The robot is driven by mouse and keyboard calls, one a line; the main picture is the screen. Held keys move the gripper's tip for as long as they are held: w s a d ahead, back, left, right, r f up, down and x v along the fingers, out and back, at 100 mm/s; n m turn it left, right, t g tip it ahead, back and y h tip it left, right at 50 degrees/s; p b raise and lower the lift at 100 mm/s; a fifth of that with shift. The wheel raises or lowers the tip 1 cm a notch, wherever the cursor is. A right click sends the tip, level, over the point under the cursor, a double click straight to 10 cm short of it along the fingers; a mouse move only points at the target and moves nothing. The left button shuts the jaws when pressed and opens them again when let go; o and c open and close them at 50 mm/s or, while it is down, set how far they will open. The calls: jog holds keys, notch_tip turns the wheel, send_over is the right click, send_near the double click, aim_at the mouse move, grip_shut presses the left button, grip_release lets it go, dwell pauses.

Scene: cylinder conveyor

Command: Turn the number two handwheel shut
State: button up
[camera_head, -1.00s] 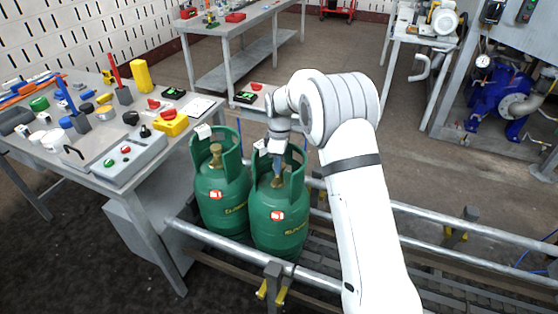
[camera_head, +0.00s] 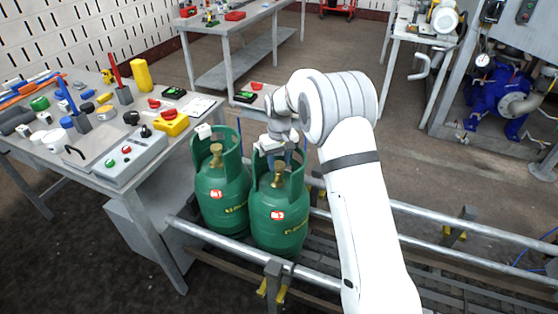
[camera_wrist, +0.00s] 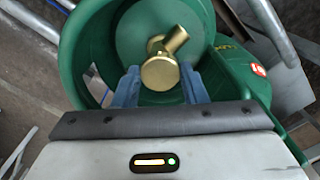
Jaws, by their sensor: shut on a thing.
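Two green gas cylinders stand side by side, a left one (camera_head: 220,195) and a right one (camera_head: 279,222), each with a raised collar and a brass valve. The red-and-white labels are too small to read surely. My gripper (camera_head: 276,157) reaches down into the right cylinder's collar. In the wrist view, my gripper's blue fingers (camera_wrist: 160,90) are shut on the round brass handwheel (camera_wrist: 160,73), one on each side. The green collar (camera_wrist: 80,50) surrounds the fingers.
The cylinders stand between the conveyor's metal rails (camera_head: 440,218). A cluttered workbench (camera_head: 100,183) with a grey control box (camera_head: 128,158) is close on the left. The right cylinder's collar leaves little room around my gripper. The conveyor to the right is clear.

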aim_at(279, 164)
jog(key=m, duration=0.6)
jog(key=shift+w+r, duration=0.1)
dwell(0.6)
jog(key=o, duration=1)
jog(key=shift+c, duration=0.2)
notch_tip(279, 164, up, 7)
jog(key=shift+r, duration=0.35)
